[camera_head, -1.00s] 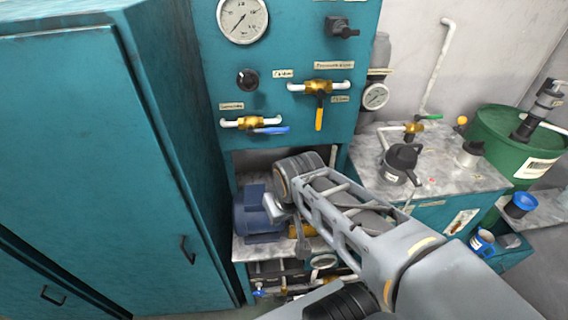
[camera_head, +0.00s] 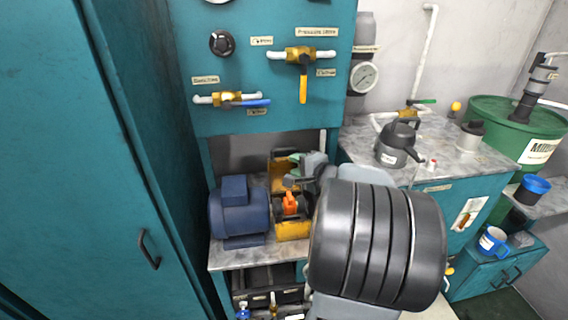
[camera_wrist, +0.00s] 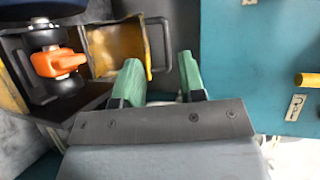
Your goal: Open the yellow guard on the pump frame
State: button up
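The yellow guard (camera_head: 284,174) stands raised behind the orange coupling (camera_head: 290,204) on the pump frame, beside the blue motor (camera_head: 240,207). The coupling is uncovered. In the wrist view the guard (camera_wrist: 120,46) shows its curved yellow plate beside the orange coupling (camera_wrist: 58,62), with a dark handle loop (camera_wrist: 158,44) at its right edge. My gripper (camera_wrist: 160,72) is open, with its green fingers apart and nothing between them. Its left finger overlaps the guard's edge in the picture; I cannot tell if they touch. In the head view my wrist hides the frame's right part.
A teal panel with valves and a gauge (camera_head: 364,76) rises above the frame. A tall teal cabinet (camera_head: 60,160) stands at left. At right are a counter with a dark kettle (camera_head: 398,145), a green barrel (camera_head: 500,130) and a blue mug (camera_head: 492,241).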

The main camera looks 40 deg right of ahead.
aim_at(284, 149)
jog(key=shift+m+t+h, duration=0.4)
jog(key=shift+m+h, duration=0.5)
jog(key=w+d+f, duration=0.1)
jog(key=w, duration=0.3)
jog(key=w+d+f, duration=0.1)
jog(key=w, duration=0.3)
jog(key=w+d, duration=0.2)
jog(key=w, duration=0.3)
jog(key=shift+d+f+b, duration=0.1)
jog(key=shift+f+b, duration=0.25)
jog(key=shift+f, duration=0.05)
jog(key=shift+c, duration=0.5)
jog(key=shift+s, duration=0.1)
grip_shut()
